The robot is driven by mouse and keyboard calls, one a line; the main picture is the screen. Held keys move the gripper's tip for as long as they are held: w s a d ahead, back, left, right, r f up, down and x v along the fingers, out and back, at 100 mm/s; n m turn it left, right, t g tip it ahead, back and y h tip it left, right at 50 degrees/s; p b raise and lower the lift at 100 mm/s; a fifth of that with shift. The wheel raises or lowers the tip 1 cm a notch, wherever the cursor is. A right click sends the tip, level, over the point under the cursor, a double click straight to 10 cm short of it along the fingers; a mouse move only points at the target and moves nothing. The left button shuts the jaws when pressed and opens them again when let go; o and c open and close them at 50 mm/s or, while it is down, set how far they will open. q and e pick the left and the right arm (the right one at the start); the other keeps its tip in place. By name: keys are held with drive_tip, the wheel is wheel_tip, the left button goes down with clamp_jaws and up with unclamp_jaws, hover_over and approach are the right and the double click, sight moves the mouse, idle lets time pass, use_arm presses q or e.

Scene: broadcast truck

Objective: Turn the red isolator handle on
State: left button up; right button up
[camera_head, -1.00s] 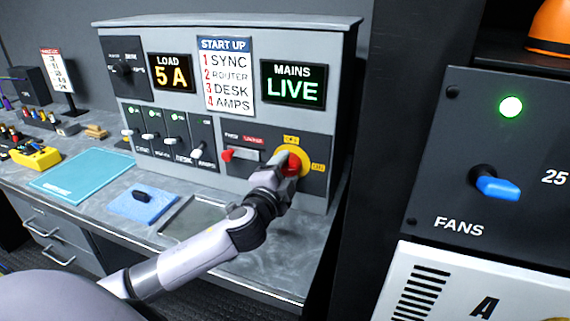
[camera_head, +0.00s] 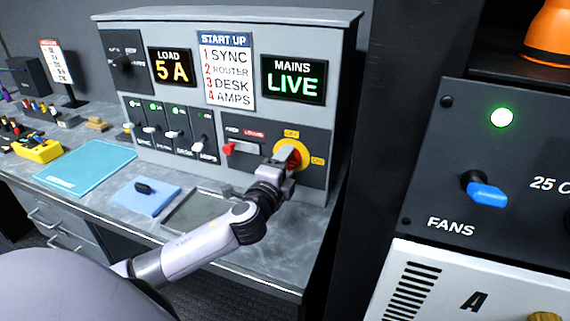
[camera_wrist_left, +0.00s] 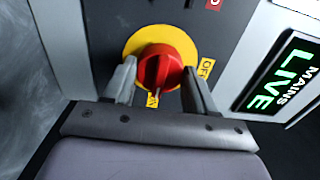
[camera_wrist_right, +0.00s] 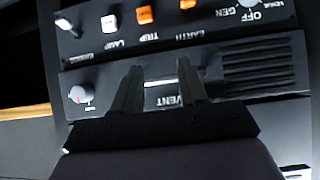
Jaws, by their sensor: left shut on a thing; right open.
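The red isolator handle (camera_wrist_left: 160,70) sits on a round yellow plate (camera_wrist_left: 133,43) on the desk console's grey panel. The yellow plate also shows in the head view (camera_head: 304,153), with an OFF label above it and an ON label to its right. In the left wrist view the handle's grip bar lines up with the ON label (camera_wrist_left: 152,100). My left gripper (camera_wrist_left: 160,82) is shut on the handle, one finger on each side; it partly hides it in the head view (camera_head: 279,163). My right gripper (camera_wrist_right: 160,85) is open and empty, before a dark vent panel.
The MAINS display (camera_head: 294,81) reads LIVE and the LOAD display (camera_head: 171,67) reads 5 A. Breaker switches stand further left. A FANS panel with a blue knob (camera_head: 487,193) is at the right.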

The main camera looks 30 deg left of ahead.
use_arm(q)
drive_tip(key=o, duration=1.1)
drive_tip(key=shift+c, duration=0.2)
drive_tip(key=b+v, duration=0.1)
drive_tip(key=v, duration=0.6)
drive_tip(key=shift+s, duration=0.1)
